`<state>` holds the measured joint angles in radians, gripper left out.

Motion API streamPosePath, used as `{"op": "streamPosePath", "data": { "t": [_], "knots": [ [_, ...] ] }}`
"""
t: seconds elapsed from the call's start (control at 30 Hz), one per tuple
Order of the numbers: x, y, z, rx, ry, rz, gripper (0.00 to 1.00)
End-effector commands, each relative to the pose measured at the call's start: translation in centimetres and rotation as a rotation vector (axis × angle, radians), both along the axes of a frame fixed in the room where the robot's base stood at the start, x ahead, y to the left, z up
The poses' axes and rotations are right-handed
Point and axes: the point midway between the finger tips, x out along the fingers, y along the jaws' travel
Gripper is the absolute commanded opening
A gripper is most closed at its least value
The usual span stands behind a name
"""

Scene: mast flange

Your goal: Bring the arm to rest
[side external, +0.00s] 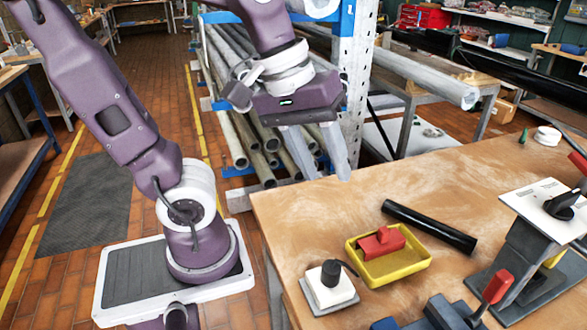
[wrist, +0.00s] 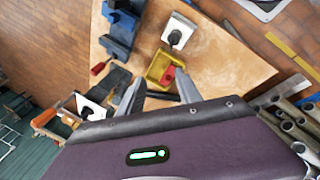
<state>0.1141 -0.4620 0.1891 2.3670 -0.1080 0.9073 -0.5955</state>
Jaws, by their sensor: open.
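My gripper (side external: 321,172) is raised above the far left edge of the wooden table (side external: 330,225), with its two grey fingers pointing down. The fingers stand apart with nothing between them. They touch nothing that I can see. In the wrist view my gripper (wrist: 160,90) shows its fingers spread, with the table beyond them. A yellow tray (side external: 365,282) holding a red part (side external: 382,243) sits on the table, nearer the side camera than the gripper. The tray also shows in the wrist view (wrist: 153,72), just beyond the fingertips in the picture.
A black tube (side external: 430,227) lies behind the tray. A white square block with a black knob (side external: 328,288) stands left of it. A blue vise (side external: 440,315) is at the front. A white plate on a stand (side external: 535,207) is at right. Racked pipes (side external: 245,140) stand behind my arm.

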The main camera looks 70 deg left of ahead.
Motion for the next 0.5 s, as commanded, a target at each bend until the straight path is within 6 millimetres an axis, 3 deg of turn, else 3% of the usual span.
{"op": "streamPosePath", "data": {
  "t": [0.1,0.2,0.5],
  "knots": [
    [-3.4,0.3,-0.1,0.257,-0.149,-0.396,0.41],
    [-4.6,0.5,-0.5,0.393,-0.193,-0.573,0.41],
    [-4.9,0.6,-0.6,0.43,-0.201,-0.627,0.41]
  ]
}}
